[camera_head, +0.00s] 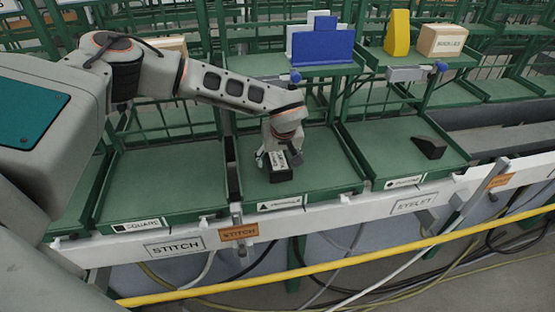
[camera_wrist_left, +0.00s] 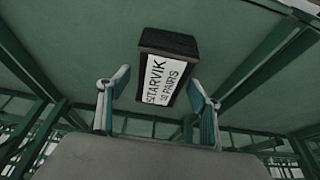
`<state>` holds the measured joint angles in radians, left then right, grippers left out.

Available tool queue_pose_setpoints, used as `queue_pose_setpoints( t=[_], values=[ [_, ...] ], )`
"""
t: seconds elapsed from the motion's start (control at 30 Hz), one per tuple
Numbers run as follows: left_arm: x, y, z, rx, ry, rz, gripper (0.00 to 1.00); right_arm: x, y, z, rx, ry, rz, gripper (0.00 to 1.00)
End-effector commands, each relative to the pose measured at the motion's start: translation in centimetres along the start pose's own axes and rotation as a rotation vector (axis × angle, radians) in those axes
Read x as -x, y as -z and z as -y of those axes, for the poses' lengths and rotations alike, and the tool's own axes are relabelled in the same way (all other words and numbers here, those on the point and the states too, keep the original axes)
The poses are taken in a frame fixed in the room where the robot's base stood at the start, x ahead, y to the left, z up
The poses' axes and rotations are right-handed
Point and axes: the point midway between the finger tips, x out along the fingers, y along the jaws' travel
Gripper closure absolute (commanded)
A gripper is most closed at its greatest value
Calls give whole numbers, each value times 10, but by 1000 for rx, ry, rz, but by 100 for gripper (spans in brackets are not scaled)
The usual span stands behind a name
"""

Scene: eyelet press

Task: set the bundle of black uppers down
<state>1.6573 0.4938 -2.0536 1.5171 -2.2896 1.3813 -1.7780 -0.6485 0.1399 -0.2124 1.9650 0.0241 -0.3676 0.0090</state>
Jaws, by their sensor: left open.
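The bundle of black uppers (camera_head: 280,174) is a small dark block with a white label. It rests on the green tray (camera_head: 328,178) with the triangle sign, near the tray's left side. In the left wrist view the bundle (camera_wrist_left: 182,42) lies ahead, between the lines of the two fingers, and its label reads "STARVIK" and "PAIRS". My left gripper (camera_head: 280,157) is open just over the bundle. In the left wrist view a gap shows between each finger and the bundle. My right gripper is not in view.
A green tray marked SQUARE (camera_head: 160,185) is bare on the left. The right tray (camera_head: 385,150) holds a black wedge-like piece (camera_head: 430,147). Above stand a blue block (camera_head: 322,46), a yellow piece (camera_head: 397,33) and a tan box (camera_head: 442,40). Green dividers separate the trays.

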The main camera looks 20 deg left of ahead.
Motion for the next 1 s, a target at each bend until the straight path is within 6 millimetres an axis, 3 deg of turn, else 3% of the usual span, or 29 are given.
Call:
queue_pose_setpoints(
  t=[0.5,0.7,1.0],
  values=[
    [96,0,0,-1,-1,-2,36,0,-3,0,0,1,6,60],
    [113,0,0,0,0,-1,36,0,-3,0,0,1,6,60],
    [115,0,0,0,0,0,36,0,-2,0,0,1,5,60]
  ],
)
